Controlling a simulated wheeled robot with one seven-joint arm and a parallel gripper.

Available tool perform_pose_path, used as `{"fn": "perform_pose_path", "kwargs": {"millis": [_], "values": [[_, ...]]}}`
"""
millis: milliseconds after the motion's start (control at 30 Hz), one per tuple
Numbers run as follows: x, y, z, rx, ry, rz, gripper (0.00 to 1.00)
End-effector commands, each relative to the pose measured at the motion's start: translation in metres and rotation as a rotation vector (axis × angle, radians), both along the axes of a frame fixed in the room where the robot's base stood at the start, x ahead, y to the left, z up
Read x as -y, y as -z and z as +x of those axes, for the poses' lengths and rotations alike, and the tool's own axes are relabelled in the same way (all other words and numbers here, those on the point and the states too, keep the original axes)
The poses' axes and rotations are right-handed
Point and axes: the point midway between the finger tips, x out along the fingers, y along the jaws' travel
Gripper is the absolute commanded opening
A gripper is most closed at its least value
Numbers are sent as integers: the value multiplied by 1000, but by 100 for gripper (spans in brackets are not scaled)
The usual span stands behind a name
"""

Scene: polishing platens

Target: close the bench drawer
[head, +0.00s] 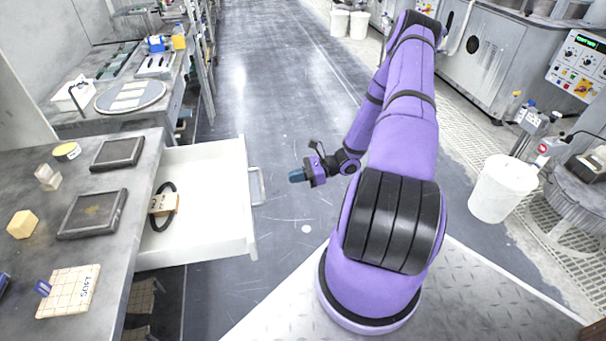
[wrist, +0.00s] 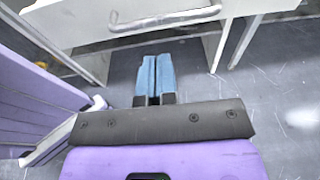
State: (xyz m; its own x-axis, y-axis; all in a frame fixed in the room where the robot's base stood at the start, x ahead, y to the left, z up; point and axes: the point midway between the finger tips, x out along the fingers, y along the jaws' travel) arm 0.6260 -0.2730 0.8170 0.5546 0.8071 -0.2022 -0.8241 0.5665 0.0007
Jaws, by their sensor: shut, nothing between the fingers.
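The bench drawer (head: 208,228) is white and stands pulled out from the grey bench (head: 138,190) at the left of the head view. A black ring and a tan block lie inside it. Its metal handle (head: 257,187) is on the right-hand front face. In the wrist view the handle (wrist: 165,20) crosses the top of the picture. My gripper (head: 296,175) is to the right of the handle, apart from it, with blue fingertips pointing toward the drawer. In the wrist view the fingers (wrist: 154,80) are together and empty, below the handle in the picture.
Dark square plates (head: 93,213), a yellow block (head: 22,224) and a gridded pad (head: 68,291) lie on the bench top. A white bucket (head: 502,188) stands on the right. The floor (head: 262,80) beyond my gripper is clear.

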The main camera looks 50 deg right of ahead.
Motion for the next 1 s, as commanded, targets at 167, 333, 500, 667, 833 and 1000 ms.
{"fn": "perform_pose_path", "kwargs": {"millis": [167, 333, 500, 667, 833, 1000], "values": [[-28, 7, 19, -1, -2, 2, 0], [-50, 12, 34, 0, -2, 1, 0], [-63, 16, 43, 0, -1, 0, 0], [-67, 17, 47, -1, 0, -1, 0], [-68, 17, 47, -1, 0, -1, 0], [-68, 17, 47, 0, 0, -1, 0]]}}
